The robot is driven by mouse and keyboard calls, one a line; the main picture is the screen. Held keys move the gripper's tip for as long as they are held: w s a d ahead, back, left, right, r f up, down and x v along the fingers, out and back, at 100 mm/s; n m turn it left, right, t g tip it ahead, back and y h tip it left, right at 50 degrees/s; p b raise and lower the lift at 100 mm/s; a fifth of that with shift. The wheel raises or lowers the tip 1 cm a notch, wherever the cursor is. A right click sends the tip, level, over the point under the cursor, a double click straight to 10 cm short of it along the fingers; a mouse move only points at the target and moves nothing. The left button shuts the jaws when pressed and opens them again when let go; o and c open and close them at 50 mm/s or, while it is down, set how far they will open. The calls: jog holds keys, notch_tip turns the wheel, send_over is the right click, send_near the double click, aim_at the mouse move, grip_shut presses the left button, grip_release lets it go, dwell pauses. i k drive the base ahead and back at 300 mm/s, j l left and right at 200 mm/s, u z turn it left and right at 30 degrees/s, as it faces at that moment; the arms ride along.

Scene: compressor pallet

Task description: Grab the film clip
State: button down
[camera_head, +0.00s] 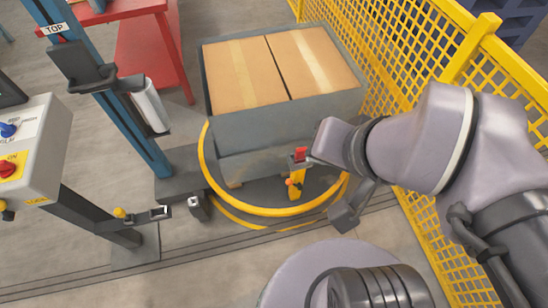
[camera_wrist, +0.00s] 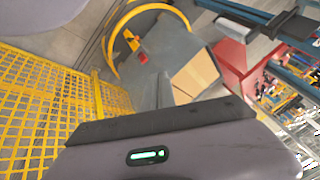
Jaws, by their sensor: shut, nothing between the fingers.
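The film clip looks to be the small red piece (camera_head: 300,153) on a yellow upright (camera_head: 297,183) with an orange knob, in front of the grey bin. In the wrist view the red piece (camera_wrist: 143,58) and its yellow upright show above the middle, clear of my gripper (camera_wrist: 160,122). In the head view my gripper (camera_head: 322,143) is just right of the red piece, seemingly above it; the exact gap cannot be told. It is shut and empty. Its fingertips are hard to make out.
A grey bin (camera_head: 290,130) with cardboard boxes (camera_head: 245,75) stands on the turntable inside a yellow ring (camera_head: 262,211). Yellow mesh fence (camera_head: 410,50) runs close on the right. A blue mast (camera_head: 125,115) with a film roll (camera_head: 150,105) and a control box (camera_head: 28,150) stand left.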

aim_at(300, 156)
jog(key=i+j+z, duration=0.15)
jog(key=i+j, duration=0.2)
jog(key=i+j+z, duration=0.15)
jog(key=i+j, duration=0.15)
jog(key=j, duration=0.25)
